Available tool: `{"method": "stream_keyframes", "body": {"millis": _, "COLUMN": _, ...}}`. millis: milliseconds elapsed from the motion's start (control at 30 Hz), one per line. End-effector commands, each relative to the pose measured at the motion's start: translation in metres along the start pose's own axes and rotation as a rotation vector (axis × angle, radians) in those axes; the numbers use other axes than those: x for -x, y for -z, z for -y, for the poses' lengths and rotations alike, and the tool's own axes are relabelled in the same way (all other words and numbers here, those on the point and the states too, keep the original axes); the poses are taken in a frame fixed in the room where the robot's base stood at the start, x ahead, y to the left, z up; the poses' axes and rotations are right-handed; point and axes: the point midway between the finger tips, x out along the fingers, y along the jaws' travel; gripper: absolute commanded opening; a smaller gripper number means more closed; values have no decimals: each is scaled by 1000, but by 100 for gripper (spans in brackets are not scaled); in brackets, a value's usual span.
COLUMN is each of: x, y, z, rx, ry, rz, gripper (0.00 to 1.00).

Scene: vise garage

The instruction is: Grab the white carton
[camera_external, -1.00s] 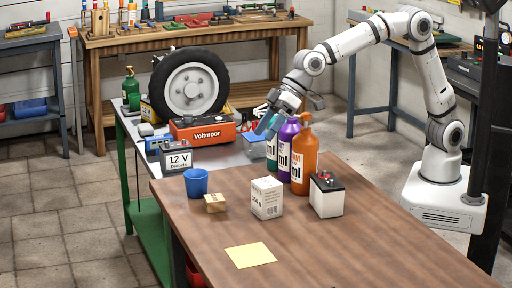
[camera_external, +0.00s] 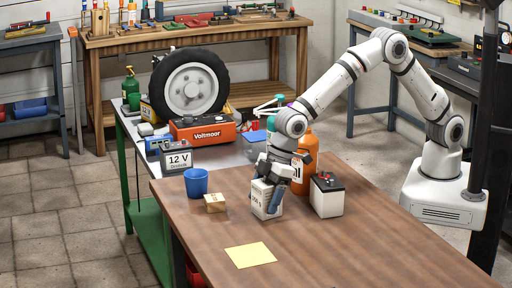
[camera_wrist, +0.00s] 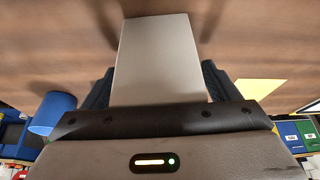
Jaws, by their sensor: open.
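The white carton (camera_external: 260,197) stands upright on the brown table in the external view. It also fills the middle of the wrist view (camera_wrist: 158,62). My gripper (camera_external: 267,205) has come down over it from above, with the fingers pointing down. In the wrist view my gripper's dark fingers (camera_wrist: 158,85) stand on either side of the carton. They look apart from its sides, so the gripper is open around it. Part of the carton is hidden behind the fingers in the external view.
A white battery-like box (camera_external: 326,196) stands close on the right, with an orange bottle (camera_external: 307,160) behind. A small cardboard box (camera_external: 215,203) and blue cup (camera_external: 196,182) stand to the left. A yellow sheet (camera_external: 250,256) lies in front; the table's near right (camera_external: 380,255) is clear.

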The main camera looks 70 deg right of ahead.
Motion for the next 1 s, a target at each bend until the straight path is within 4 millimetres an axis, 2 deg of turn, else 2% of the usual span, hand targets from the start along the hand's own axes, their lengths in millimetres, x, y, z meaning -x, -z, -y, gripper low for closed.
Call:
{"method": "stream_keyframes", "body": {"millis": 267, "x": -2, "y": 0, "z": 0, "rx": 0, "ry": 0, "rz": -1, "gripper": 80}}
{"method": "stream_keyframes", "body": {"millis": 900, "x": -1, "y": 0, "z": 0, "rx": 0, "ry": 0, "rz": -1, "gripper": 28}}
{"method": "stream_keyframes", "body": {"millis": 1000, "x": -1, "y": 1, "z": 0, "rx": 0, "ry": 0, "rz": -3, "gripper": 23}}
